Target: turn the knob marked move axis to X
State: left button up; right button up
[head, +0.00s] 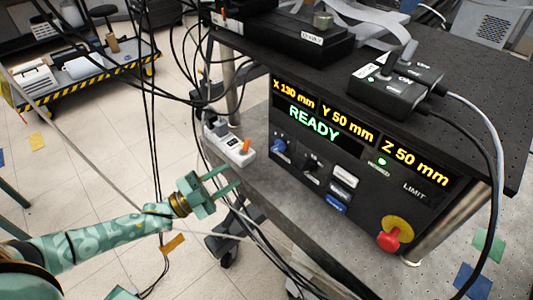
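The control box (345,190) has a blue knob (279,146) at the left of its front panel and a black knob (311,164) to the right of it. The small labels by the knobs are too small to read, so I cannot tell which is marked move axis or where either points. My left gripper (234,174) is open and empty, with its two fingers pointing right. It appears to the left of and below the blue knob, apart from both knobs. My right gripper is not clearly visible.
The display (320,123) reads X 130 mm, Y 50 mm, Z 50 mm and READY. A red emergency button (389,240) sits at lower right. A white power strip (230,145) with an orange switch stands left of the panel. Black cables hang left of the bench.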

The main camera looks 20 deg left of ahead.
aim_at(273, 150)
pick_arm(q)
jog(key=x, duration=1.2)
jog(key=shift+w+f+b, duration=0.1)
jog(key=shift+b, duration=0.3)
grip_shut()
